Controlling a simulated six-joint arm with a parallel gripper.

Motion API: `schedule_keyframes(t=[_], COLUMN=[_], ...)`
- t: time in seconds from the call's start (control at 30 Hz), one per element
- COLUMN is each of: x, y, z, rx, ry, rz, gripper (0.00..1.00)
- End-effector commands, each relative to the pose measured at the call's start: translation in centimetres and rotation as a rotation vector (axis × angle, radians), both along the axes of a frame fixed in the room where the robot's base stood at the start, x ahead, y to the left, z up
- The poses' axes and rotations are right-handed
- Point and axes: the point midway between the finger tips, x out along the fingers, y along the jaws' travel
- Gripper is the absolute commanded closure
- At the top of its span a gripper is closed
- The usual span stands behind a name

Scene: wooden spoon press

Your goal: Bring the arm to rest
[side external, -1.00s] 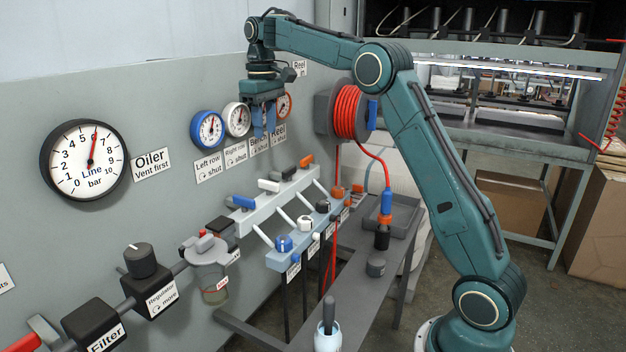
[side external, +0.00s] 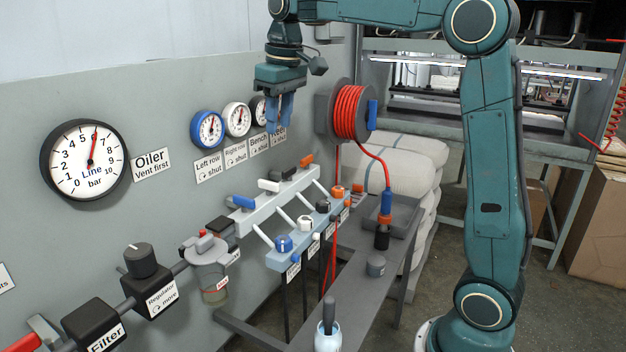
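My gripper (side external: 280,128), a teal body with blue fingers pointing down, hangs in free air in front of the wall gauges and left of the red hose reel. It looks empty. At this angle I cannot tell how far apart the fingers are. My arm stands nearly upright from its base at the lower right, with its upper link reaching left across the top of the view. The gripper covers part of the rightmost gauges and the Reel label.
Below the gripper are the valve manifold (side external: 268,205) with coloured handles and a grey bench (side external: 350,290). The hose reel (side external: 348,112) is close on the right. White sacks (side external: 410,160) are stacked behind.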

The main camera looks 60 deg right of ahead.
Motion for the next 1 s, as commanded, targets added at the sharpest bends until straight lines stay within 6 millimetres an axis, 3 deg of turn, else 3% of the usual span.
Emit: schedule_keyframes(t=[0.23,0.47,0.77,1.0], x=[-5.3,-10.1,-16.4,-21.1], y=[2.7,4.8,6.8,8.0], z=[0.1,-1.0,-3.9,-7.4], rx=[-0.005,-0.003,0.006,0.021], ry=[-0.073,-0.139,-0.225,-0.291], rz=[0.000,0.000,-0.001,-0.002], gripper=[0.66,0.66,0.66,0.66])
